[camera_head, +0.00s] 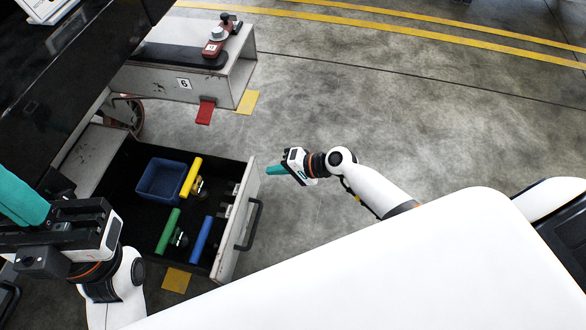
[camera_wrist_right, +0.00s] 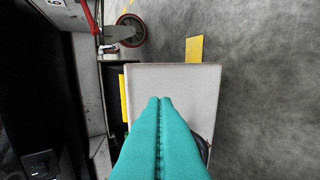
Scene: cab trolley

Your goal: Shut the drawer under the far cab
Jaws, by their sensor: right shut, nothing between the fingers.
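The drawer stands pulled out below the dark cab body (camera_head: 60,70), its front panel (camera_head: 241,215) facing right with a dark handle (camera_head: 254,224). My right gripper (camera_head: 270,171) has its teal fingers together and empty, just right of the panel's far end. In the right wrist view the shut fingers (camera_wrist_right: 160,105) overlap the pale grey drawer front (camera_wrist_right: 178,82); I cannot tell whether they touch it. My left gripper (camera_head: 22,200) is at the left edge, over the near left side of the drawer; its fingertips are cut off by the frame.
In the drawer lie a blue bin (camera_head: 160,180) and yellow (camera_head: 191,177), green (camera_head: 167,231) and blue (camera_head: 201,240) bars. The floor to the right is clear.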

